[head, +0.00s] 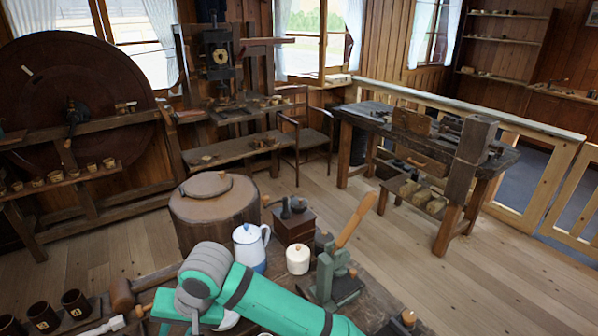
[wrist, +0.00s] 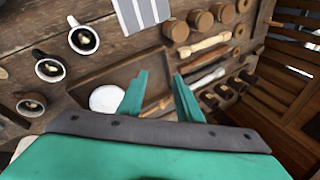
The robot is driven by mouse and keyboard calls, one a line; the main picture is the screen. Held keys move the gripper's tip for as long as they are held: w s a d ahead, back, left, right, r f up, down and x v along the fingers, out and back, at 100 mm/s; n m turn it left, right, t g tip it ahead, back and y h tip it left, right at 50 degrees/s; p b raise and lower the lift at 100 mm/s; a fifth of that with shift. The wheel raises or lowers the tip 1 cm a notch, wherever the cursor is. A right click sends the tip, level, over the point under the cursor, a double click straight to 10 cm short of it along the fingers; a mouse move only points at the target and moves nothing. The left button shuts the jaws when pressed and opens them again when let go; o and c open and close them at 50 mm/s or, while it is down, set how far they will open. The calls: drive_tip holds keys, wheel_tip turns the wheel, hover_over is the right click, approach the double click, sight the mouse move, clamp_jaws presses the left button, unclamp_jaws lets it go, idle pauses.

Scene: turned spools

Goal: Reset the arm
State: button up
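My gripper (wrist: 160,76) shows in the wrist view with its two teal fingers apart and nothing held between them. It is over a wooden worktop (wrist: 100,60), above or near a shallow tray with pale turned pieces; the height is unclear. A white round dish or lid (wrist: 107,98) lies just left of the left finger. In the head view my teal and grey arm (head: 270,300) reaches across the near table, bent at a grey joint. The fingers cannot be made out clearly there.
Near the arm in the head view stand a white-and-blue pot (head: 249,243), a white lidded jar (head: 298,260), a coffee grinder (head: 294,226) and a green press (head: 333,279). Dark mugs (head: 76,302) stand at lower left. Wooden spools (wrist: 200,20) line the worktop. Open floor lies beyond.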

drive_tip(key=w+a+r+m+t+y, duration=0.1)
drive_tip(key=a+r+t+y, duration=0.4)
drive_tip(key=a+y, duration=0.5)
drive_tip(key=d+f+m+t+h, duration=0.75)
drive_tip(key=d+f+t, duration=0.25)
drive_tip(key=d, duration=0.4)
drive_tip(key=s+d+f+h, duration=0.2)
drive_tip(key=s+d+f, duration=0.1)
drive_tip(key=s+d, duration=0.2)
drive_tip(key=s+d+f+n+h, duration=0.1)
drive_tip(key=s+d+f+h, duration=0.1)
drive_tip(key=s+d, duration=0.3)
drive_tip(key=s+d+f+h, duration=0.3)
drive_tip(key=s+d+f, duration=0.1)
drive_tip(key=s+d, duration=0.2)
drive_tip(key=shift+s+f, duration=0.2)
drive_tip(key=shift+s, duration=0.25)
drive_tip(key=shift+s+f, duration=0.2)
drive_tip(key=shift+s, duration=0.25)
drive_tip(key=s+d+r+n, duration=0.1)
drive_tip(key=s+d+n, duration=0.4)
drive_tip(key=s, duration=0.5)
drive_tip(key=shift+s+d+r+h, duration=0.2)
drive_tip(key=shift+d+r+h, duration=0.2)
drive_tip(key=shift+d, duration=0.4)
drive_tip(key=shift+n, duration=0.25)
